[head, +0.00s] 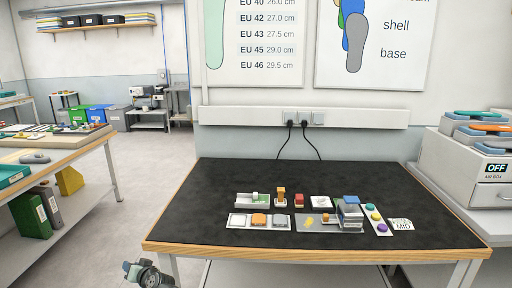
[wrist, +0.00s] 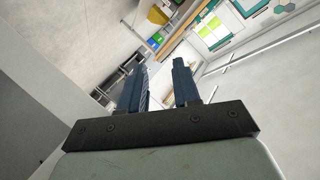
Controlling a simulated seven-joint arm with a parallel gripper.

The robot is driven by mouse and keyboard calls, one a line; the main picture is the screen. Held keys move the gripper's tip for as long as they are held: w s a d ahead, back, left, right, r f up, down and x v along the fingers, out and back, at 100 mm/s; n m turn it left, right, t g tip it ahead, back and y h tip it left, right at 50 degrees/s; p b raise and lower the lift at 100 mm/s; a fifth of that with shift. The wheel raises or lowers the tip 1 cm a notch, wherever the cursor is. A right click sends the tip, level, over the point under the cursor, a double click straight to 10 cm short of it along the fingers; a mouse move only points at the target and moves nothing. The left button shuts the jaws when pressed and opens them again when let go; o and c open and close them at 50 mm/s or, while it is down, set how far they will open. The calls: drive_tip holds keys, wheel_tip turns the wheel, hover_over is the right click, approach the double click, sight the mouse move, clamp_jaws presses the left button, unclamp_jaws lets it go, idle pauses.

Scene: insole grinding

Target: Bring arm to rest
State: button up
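My gripper (wrist: 158,88) shows in the wrist view with its two dark blue fingers apart and nothing between them. The wrist view looks out over the room, tilted, with no workpiece near the fingers. In the head view part of my arm (head: 148,274) shows at the bottom edge, in front of and below the table's front edge, clear of the table. The black-topped table (head: 200,195) holds a small group of items near its front middle, all apart from my arm.
On the table are a grey tray (head: 243,201), a white tray (head: 237,220), a small grinder-like unit with a blue top (head: 350,213), a button strip (head: 376,229) and a MID card (head: 401,225). A box marked OFF (head: 455,160) stands at the right. The table's left and back are clear.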

drive_tip(key=s+d+f+g+h, duration=0.3)
drive_tip(key=s+d+f+h, duration=0.1)
drive_tip(key=d+f, duration=1.25)
drive_tip(key=s+d+f+g+h, duration=0.3)
drive_tip(key=d+f, duration=1.1)
drive_tip(key=d, duration=0.5)
drive_tip(key=s+d+f+m+g+h, duration=0.15)
drive_tip(key=s+d+f, duration=0.25)
drive_tip(key=s+d, duration=0.45)
drive_tip(key=s+d+f+g+h, duration=0.25)
drive_tip(key=s+d+f, duration=0.25)
drive_tip(key=s+d, duration=0.3)
drive_tip(key=s+d+m+g+h, duration=0.1)
drive_tip(key=s+d+g, duration=0.4)
drive_tip(key=s+d, duration=0.7)
drive_tip(key=s, duration=0.4)
drive_tip(key=shift+s+d+f+m, duration=0.2)
drive_tip(key=shift+s+f+m, duration=0.1)
drive_tip(key=shift+f+m, duration=0.05)
